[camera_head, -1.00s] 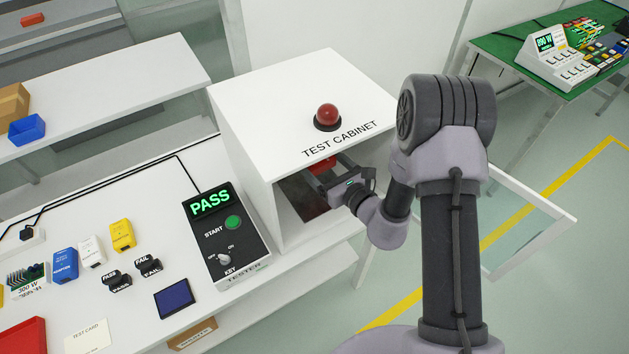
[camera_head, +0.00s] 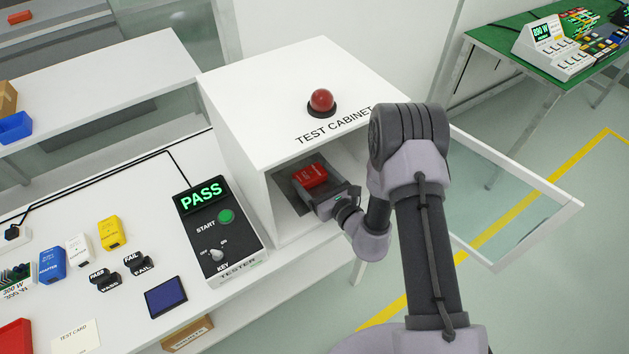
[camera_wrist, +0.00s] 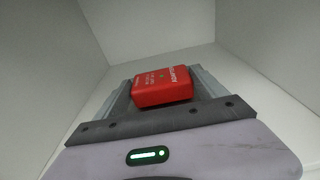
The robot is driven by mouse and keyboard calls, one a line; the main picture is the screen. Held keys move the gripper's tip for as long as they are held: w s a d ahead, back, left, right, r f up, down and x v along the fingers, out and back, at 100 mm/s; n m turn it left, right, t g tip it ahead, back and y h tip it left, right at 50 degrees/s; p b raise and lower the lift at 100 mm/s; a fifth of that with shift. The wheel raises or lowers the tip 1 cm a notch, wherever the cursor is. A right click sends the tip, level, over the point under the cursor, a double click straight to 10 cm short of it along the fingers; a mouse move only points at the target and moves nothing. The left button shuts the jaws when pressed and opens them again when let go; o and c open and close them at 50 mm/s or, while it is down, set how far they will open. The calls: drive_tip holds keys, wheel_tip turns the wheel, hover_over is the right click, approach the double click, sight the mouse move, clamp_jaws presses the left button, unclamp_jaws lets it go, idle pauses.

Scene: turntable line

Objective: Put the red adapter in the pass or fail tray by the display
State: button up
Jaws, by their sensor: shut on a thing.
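The red adapter (camera_head: 310,176) is between the fingers of my gripper (camera_head: 316,180), just inside the open front of the white test cabinet (camera_head: 300,90). My gripper is shut on it. In the wrist view the red adapter (camera_wrist: 163,87) sits between the two fingers, with the pale cabinet walls around it. The tester display (camera_head: 202,192) reads PASS in green. No tray clearly labelled pass or fail shows; a red tray-like thing (camera_head: 14,338) is cut off at the lower left edge.
The cabinet's glass door (camera_head: 520,205) stands open at the right. A blue adapter (camera_head: 52,265), a white adapter (camera_head: 79,251), a yellow adapter (camera_head: 111,233), black PASS and FAIL stamps (camera_head: 137,264), a dark blue pad (camera_head: 166,297) and a test card (camera_head: 75,337) lie on the bench.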

drive_tip(key=shift+f, duration=0.1)
drive_tip(key=o, duration=1.4)
drive_tip(key=shift+f, duration=0.1)
drive_tip(key=shift+c, duration=0.2)
drive_tip(key=o, duration=0.4)
